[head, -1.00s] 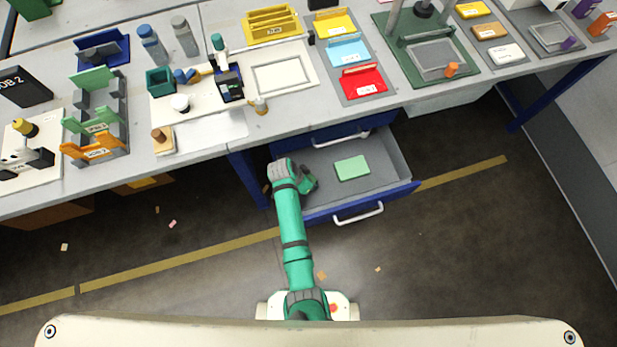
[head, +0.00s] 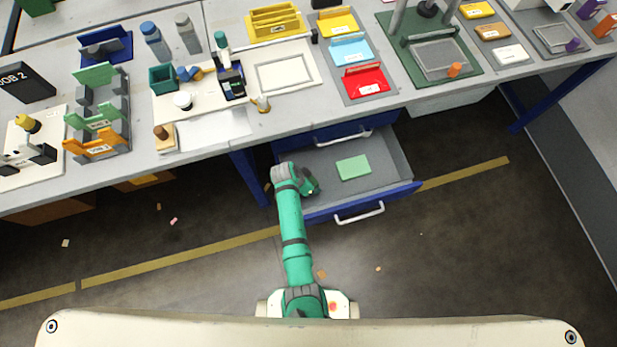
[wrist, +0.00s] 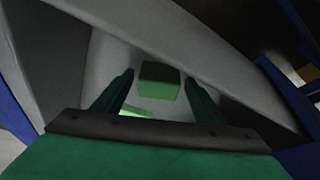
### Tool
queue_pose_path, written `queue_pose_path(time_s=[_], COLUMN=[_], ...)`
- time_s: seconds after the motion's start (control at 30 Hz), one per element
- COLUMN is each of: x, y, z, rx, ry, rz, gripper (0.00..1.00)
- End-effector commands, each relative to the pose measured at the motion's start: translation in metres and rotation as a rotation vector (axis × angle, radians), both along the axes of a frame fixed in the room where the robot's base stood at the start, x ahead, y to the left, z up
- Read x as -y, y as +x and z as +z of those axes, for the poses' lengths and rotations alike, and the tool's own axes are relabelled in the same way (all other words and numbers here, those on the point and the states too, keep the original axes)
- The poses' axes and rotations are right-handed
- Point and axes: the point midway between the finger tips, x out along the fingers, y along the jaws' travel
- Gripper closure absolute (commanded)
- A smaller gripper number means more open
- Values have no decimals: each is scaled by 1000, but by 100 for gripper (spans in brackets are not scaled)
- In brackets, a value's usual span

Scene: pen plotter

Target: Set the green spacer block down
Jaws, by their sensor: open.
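A pale green block (head: 353,167) lies flat on the grey floor of the open drawer (head: 382,186) in the head view. My gripper (head: 314,190) is at the drawer's left side, to the left of that block and apart from it; its fingers are mostly hidden by my arm. In the wrist view my gripper (wrist: 160,92) has its two fingers spread wide. A green block (wrist: 160,81) shows between the fingertips, with gaps on both sides. A brighter green patch (wrist: 136,112) shows nearer the palm; I cannot tell whether it is a separate piece.
The drawer has a blue front with a white handle (head: 360,213). A closed drawer handle (head: 343,137) and the bench edge are above it. The bench holds a red tray (head: 366,82) and a green-based stand (head: 437,58). The drawer's right part is clear.

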Motion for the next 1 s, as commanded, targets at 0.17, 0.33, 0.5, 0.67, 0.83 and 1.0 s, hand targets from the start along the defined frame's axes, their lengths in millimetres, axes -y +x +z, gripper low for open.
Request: queue_pose_path(time_s=[0.17,0.33,0.5,0.67,0.83,1.0], x=[-1,-8,-19,-28,-33,-36], y=[0,-6,-15,-22,-28,-30], z=[6,28,61,88,106,113], rx=[2,3,3,2,1,0], ry=[-1,-1,0,1,0,0], rz=[2,3,4,3,0,2], gripper=[35,35,35,35,35,35])
